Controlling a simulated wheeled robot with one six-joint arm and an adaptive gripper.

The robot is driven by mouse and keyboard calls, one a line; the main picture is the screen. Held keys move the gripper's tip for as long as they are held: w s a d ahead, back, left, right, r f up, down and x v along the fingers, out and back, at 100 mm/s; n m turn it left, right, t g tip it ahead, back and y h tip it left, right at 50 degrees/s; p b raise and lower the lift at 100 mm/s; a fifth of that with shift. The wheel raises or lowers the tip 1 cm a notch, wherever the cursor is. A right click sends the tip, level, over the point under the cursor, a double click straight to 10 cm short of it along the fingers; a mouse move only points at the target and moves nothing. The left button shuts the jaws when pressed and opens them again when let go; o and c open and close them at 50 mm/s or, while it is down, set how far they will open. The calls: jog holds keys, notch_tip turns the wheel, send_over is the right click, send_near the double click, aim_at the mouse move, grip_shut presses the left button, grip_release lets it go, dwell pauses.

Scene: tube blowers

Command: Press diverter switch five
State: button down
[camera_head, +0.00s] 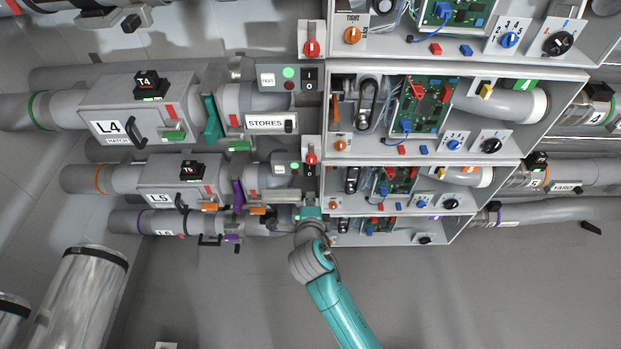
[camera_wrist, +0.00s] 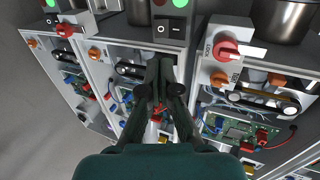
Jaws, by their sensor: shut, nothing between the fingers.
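In the head view, the row marked L5 (camera_head: 160,199) has a small panel with a green light (camera_head: 294,166) and a black rocker switch (camera_head: 310,170). No switch label reading five is legible. My gripper (camera_head: 308,213) is just below that panel, at the right ends of the lower pipe rows. In the wrist view my gripper (camera_wrist: 161,68) is shut and empty. Its fingertips are just below a black rocker switch (camera_wrist: 168,28) marked with a circle and a bar; I cannot tell whether they touch anything. I cannot tell for certain which row this switch belongs to.
Red knobs (camera_wrist: 225,48) flank the switch on both sides in the wrist view. Open housings with circuit boards (camera_head: 428,103) and dials (camera_head: 490,145) stand to the right. Grey pipes and the L4 hatch (camera_head: 112,131) lie left. The floor (camera_head: 480,290) at lower right is clear.

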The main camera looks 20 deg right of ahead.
aim_at(310, 175)
jog(key=x, duration=1.1)
jog(key=shift+w+f, duration=0.15)
jog(key=shift+w, duration=0.1)
